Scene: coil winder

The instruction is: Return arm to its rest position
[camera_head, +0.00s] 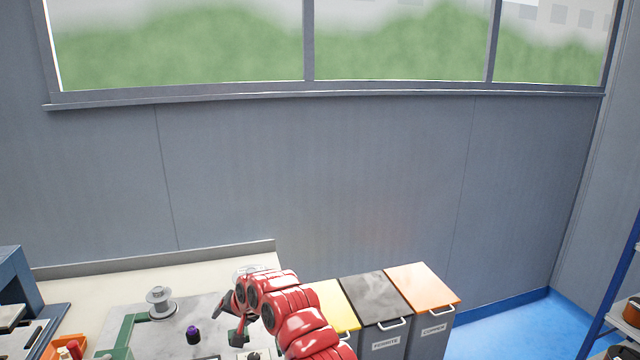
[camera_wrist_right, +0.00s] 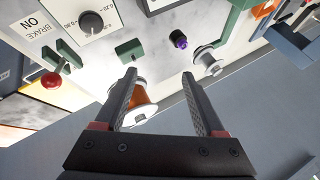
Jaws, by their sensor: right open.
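My right arm (camera_head: 300,315) is red and reaches over the worktable in the head view. My right gripper (camera_head: 232,318) is at its end, low over the bench. In the right wrist view the gripper (camera_wrist_right: 158,76) has its two dark fingers spread apart. A copper-coloured spool with pale flanges (camera_wrist_right: 140,95) shows beyond the fingers, partly hidden by the left one in the picture. I cannot tell if it touches that finger. My left gripper is in neither view.
A grey spool (camera_head: 160,302) and a purple-topped knob (camera_head: 192,335) stand left of the gripper, near a green bracket (camera_head: 128,335). Yellow, grey (camera_head: 375,297) and orange-lidded (camera_head: 422,285) bins stand right of my arm. A red-ball lever (camera_wrist_right: 51,80) shows in the wrist view.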

